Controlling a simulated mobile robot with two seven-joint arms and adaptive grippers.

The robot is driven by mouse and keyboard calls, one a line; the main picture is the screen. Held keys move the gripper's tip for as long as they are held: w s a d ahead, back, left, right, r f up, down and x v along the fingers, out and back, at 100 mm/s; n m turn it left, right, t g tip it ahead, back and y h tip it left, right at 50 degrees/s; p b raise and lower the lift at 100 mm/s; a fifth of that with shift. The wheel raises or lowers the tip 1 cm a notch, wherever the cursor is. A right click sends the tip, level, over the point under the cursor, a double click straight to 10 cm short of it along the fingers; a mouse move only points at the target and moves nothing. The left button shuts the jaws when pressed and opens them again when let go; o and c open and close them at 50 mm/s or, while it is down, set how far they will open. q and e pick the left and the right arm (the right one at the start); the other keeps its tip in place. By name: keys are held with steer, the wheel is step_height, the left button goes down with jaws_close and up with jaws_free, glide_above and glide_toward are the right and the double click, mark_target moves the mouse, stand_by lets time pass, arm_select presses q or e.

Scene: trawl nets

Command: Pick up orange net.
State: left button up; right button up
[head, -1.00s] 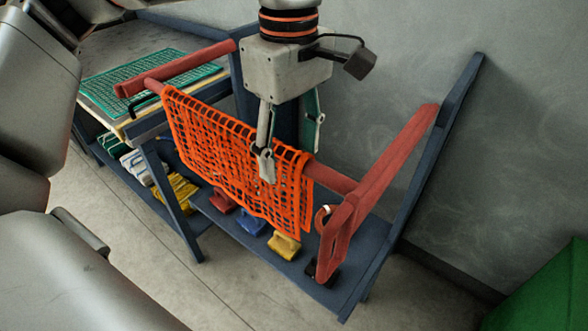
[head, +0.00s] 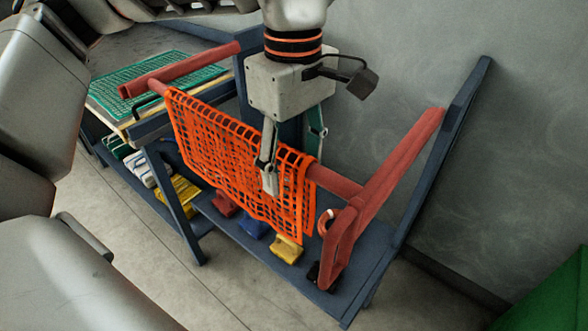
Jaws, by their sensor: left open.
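The orange net (head: 222,158) hangs folded over a red horizontal bar on the rack, in the middle of the head view. My left gripper (head: 285,165) points down at the net's right part. One finger is in front of the net and the other shows behind it, so the open jaws appear to straddle the net and bar. I cannot tell whether either finger touches the net. My right gripper is not in view.
The rack's red arms (head: 385,180) stick out at both ends of the bar. A lower blue shelf (head: 345,262) holds several coloured blocks. A green net (head: 150,82) lies on a bench at left. A green box (head: 550,300) stands at lower right.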

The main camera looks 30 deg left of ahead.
arm_select(q)
steer(key=shift+f, duration=0.85)
steer(key=shift+c, duration=0.6)
steer(key=c, duration=1.2)
